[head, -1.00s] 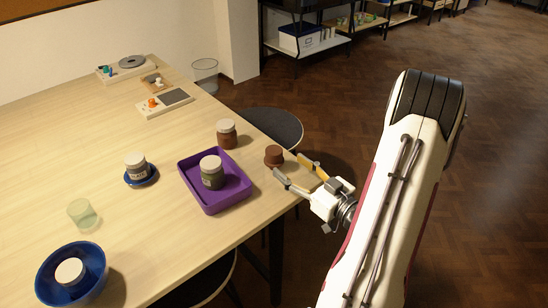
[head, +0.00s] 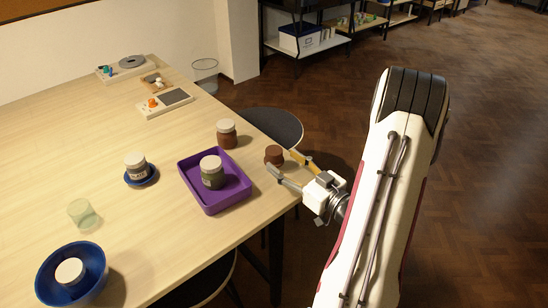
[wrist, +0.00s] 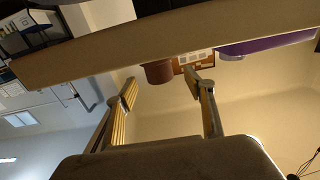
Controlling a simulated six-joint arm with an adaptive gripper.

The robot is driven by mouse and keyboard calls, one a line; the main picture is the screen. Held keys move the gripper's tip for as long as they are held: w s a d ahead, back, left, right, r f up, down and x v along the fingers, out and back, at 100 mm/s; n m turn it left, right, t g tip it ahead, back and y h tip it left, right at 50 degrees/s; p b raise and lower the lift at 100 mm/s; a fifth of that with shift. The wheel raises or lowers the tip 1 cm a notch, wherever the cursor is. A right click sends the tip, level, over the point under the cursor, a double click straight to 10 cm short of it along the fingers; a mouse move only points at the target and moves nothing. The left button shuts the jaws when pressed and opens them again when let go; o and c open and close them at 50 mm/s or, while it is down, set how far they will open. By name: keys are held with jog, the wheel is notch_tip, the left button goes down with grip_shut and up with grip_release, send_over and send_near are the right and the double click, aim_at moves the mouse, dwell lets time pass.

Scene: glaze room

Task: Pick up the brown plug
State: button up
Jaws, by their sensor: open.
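The brown plug (head: 274,154) is a short, dark reddish-brown piece with a narrower top, standing upright near the table's right edge. My gripper (head: 281,162) is open and low at that edge, its two fingertips spread on either side of the plug's near side. In the wrist view the plug (wrist: 158,73) appears upside down, in the gap between the fingertips (wrist: 160,84). I cannot tell whether either finger touches it.
A purple tray (head: 221,208) holding a lidded jar (head: 212,178) lies left of the plug. A brown jar (head: 226,134) with a pale lid stands behind it. The table (head: 150,225) also holds a jar on a blue saucer (head: 142,180), a glass and a blue bowl (head: 42,279).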

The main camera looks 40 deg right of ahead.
aim_at(280, 157)
jog(key=shift+w+r, duration=0.1)
jog(key=shift+w, duration=2.45)
jog(key=c, duration=1.2)
